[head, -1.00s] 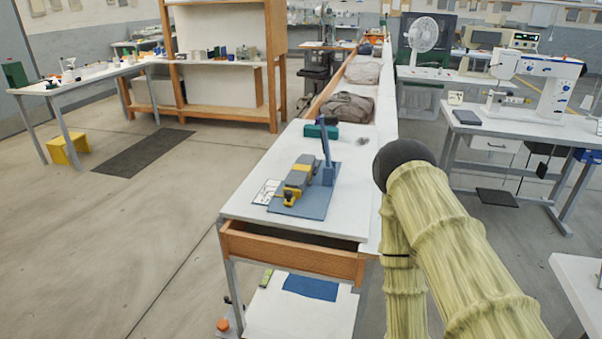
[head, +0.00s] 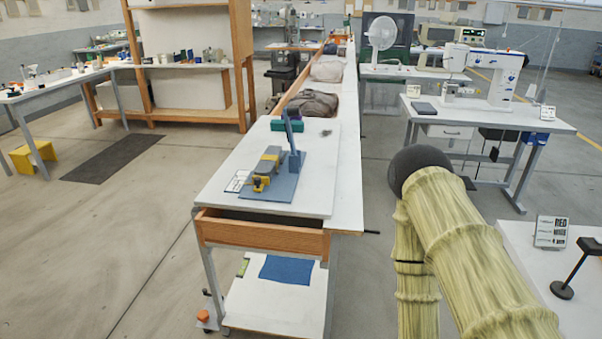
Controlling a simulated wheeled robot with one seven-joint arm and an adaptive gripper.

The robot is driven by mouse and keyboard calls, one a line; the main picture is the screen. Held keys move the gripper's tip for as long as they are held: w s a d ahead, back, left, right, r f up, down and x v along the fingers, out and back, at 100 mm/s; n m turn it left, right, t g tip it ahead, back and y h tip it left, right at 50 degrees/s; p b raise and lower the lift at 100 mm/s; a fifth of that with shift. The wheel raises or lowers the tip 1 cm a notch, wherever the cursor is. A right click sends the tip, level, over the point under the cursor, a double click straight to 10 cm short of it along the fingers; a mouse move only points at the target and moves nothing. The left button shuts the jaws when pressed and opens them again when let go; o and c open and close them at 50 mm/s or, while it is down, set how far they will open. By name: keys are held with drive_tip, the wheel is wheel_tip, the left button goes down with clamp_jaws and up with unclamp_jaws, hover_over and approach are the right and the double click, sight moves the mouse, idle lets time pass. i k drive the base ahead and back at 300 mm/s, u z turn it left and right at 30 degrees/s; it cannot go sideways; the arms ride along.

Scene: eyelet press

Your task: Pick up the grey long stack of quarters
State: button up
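I cannot make out a grey long stack of quarters in the head view. The nearest long bench (head: 222,190) has a blue eyelet press (head: 287,170) with a grey and yellow body on its white top. A small dark grey item (head: 326,133) lies behind the press, too small to identify. My arm, in a pale yellow-green ribbed sleeve with a black rounded joint, fills the lower right. My gripper is not in the picture.
A sewing machine table (head: 540,121) and a white table (head: 540,270) are at right.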

sight(268, 164)
drive_tip(key=z, duration=0.4)
drive_tip(key=k, duration=0.95)
drive_tip(key=u, duration=0.35)
drive_tip(key=i, duration=0.65)
drive_tip(key=u, duration=0.8)
drive_tip(key=i, duration=0.7)
drive_tip(key=z, duration=0.05)
